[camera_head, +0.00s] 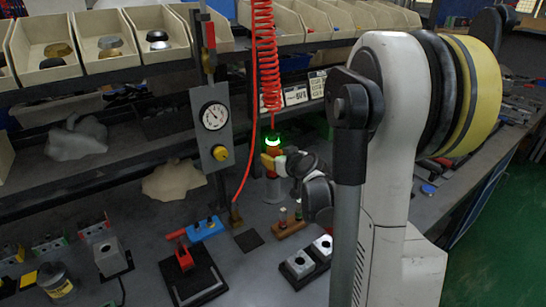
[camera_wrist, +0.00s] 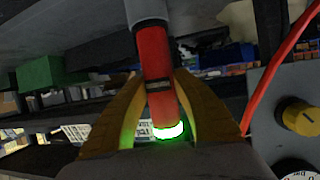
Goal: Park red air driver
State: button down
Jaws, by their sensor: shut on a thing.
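The red air driver (camera_head: 273,187) stands roughly upright at the middle of the head view, with a glowing green ring near its top. My gripper (camera_head: 271,161) is shut on it, its yellow fingers around the red body. In the wrist view the red driver (camera_wrist: 154,58) lies between the two yellow fingers, with the green ring near the palm and a grey end pointing away. A red coiled hose (camera_head: 265,60) hangs from above down to the driver. I cannot tell whether the driver's lower end touches anything.
A panel with a gauge (camera_head: 213,116) and yellow knob stands left of the driver. On the bench are a wooden block with small pieces (camera_head: 289,229), a blue block (camera_head: 205,231), a red clamp (camera_head: 184,258) and grey blocks (camera_head: 300,264). Shelf bins (camera_head: 110,70) line the back.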

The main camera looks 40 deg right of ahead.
jog(key=c, duration=1)
grip_release()
jog(key=v, duration=1.2)
jog(key=shift+r, duration=0.1)
jog(key=s+a+f+n+g+y, duration=0.1)
jog(key=s+a+n+g+y, duration=0.15)
jog(key=a, duration=1.55)
jog(key=s+a+g, duration=0.1)
jog(key=s+a, duration=0.2)
jog(key=s+a+f+g, duration=0.1)
jog(key=s+a, duration=0.2)
jog(key=s, duration=0.1)
jog(key=s+a+g, duration=0.2)
jog(key=s, duration=0.1)
jog(key=shift+s+a+f, duration=0.35)
jog(key=shift+a, duration=0.05)
